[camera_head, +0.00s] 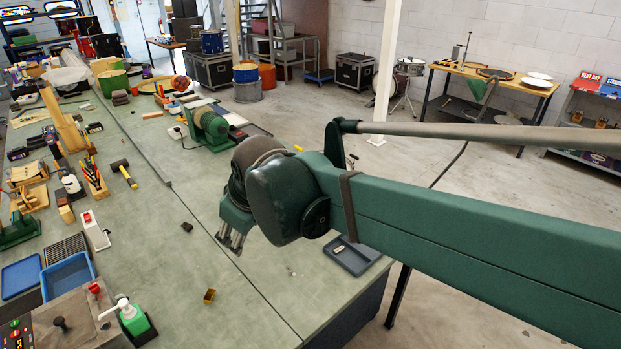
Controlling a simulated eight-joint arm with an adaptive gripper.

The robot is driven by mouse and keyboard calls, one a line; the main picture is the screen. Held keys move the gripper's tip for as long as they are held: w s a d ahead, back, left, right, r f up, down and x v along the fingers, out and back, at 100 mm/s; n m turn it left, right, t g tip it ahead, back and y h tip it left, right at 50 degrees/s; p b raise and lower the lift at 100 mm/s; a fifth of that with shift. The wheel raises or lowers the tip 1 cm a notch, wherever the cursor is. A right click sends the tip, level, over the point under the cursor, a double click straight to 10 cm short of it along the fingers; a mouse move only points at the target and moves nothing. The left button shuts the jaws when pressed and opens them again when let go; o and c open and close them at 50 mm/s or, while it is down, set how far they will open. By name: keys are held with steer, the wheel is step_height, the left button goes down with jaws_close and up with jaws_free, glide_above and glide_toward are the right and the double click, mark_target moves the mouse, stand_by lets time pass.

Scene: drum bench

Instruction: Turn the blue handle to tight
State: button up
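My gripper (231,242) hangs from the end of my green arm near the middle of the view, above the green bench top (215,320). Its metal fingers point down and look empty, but they are too small to tell open from shut. I cannot make out a blue handle; it may be hidden or too small. A green machine with a drum-shaped body (210,124) stands on the bench behind my gripper, apart from it. A grey metal box with a red knob (94,288) and a dark knob (61,323) sits at the lower left.
The middle bench top is mostly clear.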

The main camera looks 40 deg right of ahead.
steer(key=w+d+r+n+g+p, duration=0.25)
steer(key=w+d+n+p, duration=0.4)
steer(key=w+d, duration=1.05)
steer(key=w+d+f+n+g, duration=0.1)
steer(key=d+f+n, duration=0.1)
steer(key=d, duration=0.5)
steer(key=w+d+f+n+g+p, duration=0.1)
steer(key=d+f+n, duration=0.2)
steer(key=d, duration=0.5)
steer(key=w+d+f+n+g, duration=0.1)
steer(key=d+f+n, duration=0.2)
steer(key=d, duration=0.5)
steer(key=shift+w+d+f+y+p, duration=0.1)
steer(key=shift+f+y+p, duration=0.1)
steer(key=shift+f, duration=0.2)
steer(key=shift+w+d+f+y+p, duration=0.1)
steer(key=shift+f+y+p, duration=0.1)
steer(key=shift+f, duration=0.2)
steer(key=shift+a, duration=0.1)
steer(key=shift+f, duration=0.2)
steer(key=shift+f, duration=3.7)
steer(key=shift+c, duration=0.6)
